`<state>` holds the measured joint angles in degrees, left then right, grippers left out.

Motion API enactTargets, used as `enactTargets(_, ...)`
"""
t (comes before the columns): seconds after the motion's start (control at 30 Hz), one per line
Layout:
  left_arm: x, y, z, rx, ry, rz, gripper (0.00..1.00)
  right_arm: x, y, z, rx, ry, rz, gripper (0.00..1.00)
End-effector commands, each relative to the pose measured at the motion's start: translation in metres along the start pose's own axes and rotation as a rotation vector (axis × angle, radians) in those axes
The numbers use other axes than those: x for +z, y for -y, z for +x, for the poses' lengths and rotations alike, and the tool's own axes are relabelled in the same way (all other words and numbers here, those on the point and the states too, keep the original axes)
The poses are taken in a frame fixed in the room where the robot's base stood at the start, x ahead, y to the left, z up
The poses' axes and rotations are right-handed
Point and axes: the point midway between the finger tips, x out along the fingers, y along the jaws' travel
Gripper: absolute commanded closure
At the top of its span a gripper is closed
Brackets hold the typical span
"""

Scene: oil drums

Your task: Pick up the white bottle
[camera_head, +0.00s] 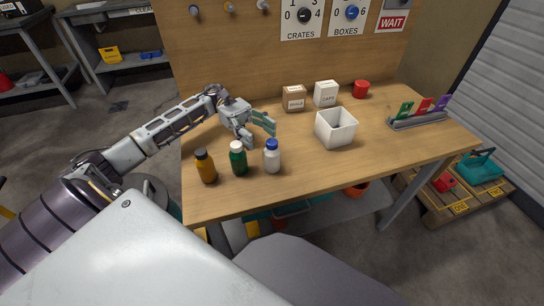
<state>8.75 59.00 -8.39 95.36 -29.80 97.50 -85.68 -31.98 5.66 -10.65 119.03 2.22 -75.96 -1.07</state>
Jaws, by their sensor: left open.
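The white bottle (272,158) with a blue cap stands upright near the front edge of the wooden workbench (330,180). A green bottle (238,160) with a white cap stands just left of it, and an amber bottle (205,168) with a dark cap is further left. My left gripper (262,133) is open and empty. It is above the bench behind the white and green bottles, its fingers pointing right, apart from the white bottle. My right gripper is out of view.
A white open bin (336,128) stands right of the white bottle. A grey rack (418,121) with coloured cards is at the right. The bench's front right is clear.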

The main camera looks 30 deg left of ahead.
Motion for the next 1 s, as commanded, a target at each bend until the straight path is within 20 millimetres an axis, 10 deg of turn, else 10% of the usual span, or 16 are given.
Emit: enactTargets(1.0, -0.004, -0.002, 0.052, 0.000, -0.001, 0.000, 0.43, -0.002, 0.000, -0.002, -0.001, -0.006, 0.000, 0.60)
